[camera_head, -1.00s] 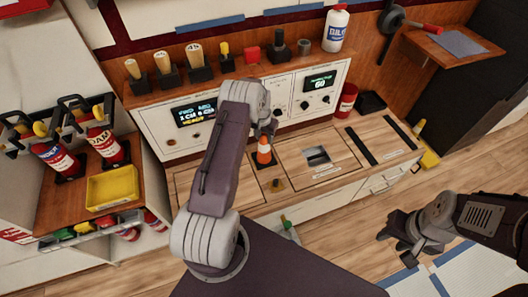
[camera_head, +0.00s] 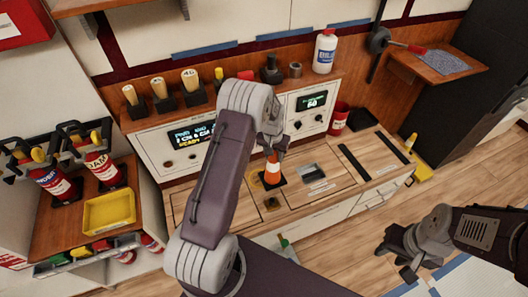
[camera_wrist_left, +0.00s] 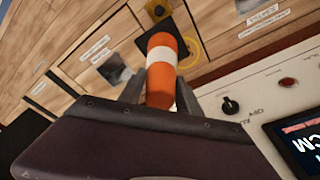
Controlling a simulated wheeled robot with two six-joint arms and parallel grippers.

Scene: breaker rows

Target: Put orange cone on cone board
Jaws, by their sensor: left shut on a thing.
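The orange cone (camera_head: 273,168) with a white band stands over a dark square patch on the wooden counter (camera_head: 213,205). My left gripper (camera_head: 271,148) is shut on its upper part; in the left wrist view the cone (camera_wrist_left: 160,66) sits between the two fingers. Whether its base touches the surface is hard to tell. I cannot tell which surface is the cone board. My right gripper (camera_head: 396,256) is open and empty over the floor at the right.
A panel with a lit screen (camera_head: 190,133) and knobs stands behind the counter. A yellow tray (camera_head: 109,212) and red extinguishers (camera_head: 103,168) are at the left. A red cup (camera_head: 338,119) stands at the back. A small yellow-orange object (camera_head: 411,142) is at the right end.

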